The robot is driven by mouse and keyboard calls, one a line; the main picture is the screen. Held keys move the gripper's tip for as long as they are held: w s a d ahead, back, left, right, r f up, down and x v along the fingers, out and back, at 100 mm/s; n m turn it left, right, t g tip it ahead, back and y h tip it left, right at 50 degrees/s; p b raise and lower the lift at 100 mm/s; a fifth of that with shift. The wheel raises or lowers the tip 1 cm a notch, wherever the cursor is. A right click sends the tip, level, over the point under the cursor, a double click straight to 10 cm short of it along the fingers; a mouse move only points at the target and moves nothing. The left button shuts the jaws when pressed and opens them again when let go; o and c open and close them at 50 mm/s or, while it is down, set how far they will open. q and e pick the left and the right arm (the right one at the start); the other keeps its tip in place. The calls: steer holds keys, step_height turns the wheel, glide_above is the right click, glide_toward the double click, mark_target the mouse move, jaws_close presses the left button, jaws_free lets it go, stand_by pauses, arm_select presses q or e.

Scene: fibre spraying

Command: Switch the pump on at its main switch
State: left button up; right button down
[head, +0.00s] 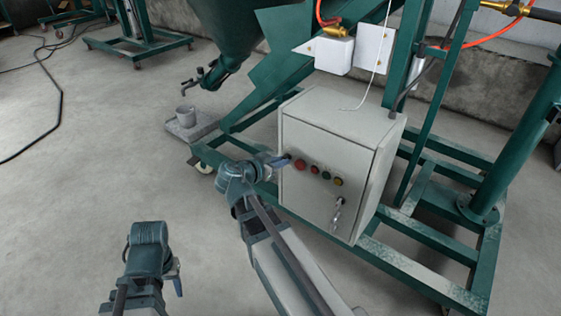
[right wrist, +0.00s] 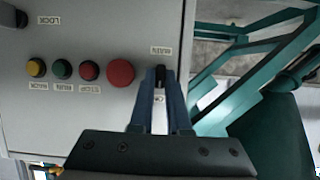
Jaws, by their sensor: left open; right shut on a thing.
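The pump's control cabinet (head: 318,160) is a light grey box on the green frame. Its front has a row of round buttons and a key lock (head: 337,212). In the right wrist view, the main switch (right wrist: 160,76) is a small black knob beside the large red button (right wrist: 121,72). My right gripper (head: 283,160) is at the left end of the button row. It also shows in the right wrist view (right wrist: 160,88), its blue fingers shut on the knob. My left gripper (head: 176,280) is open, low over the floor, away from the cabinet; its fingers are partly hidden.
Smaller red, green and yellow buttons (right wrist: 37,68) line up beyond the large red one. Green frame beams (head: 425,275) run right of the cabinet.

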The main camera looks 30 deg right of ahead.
steer(key=c, duration=0.9)
jaws_free()
steer(key=shift+a, duration=0.1)
steer(key=shift+p+v, duration=2.65)
steer(key=shift+v, duration=4.25)
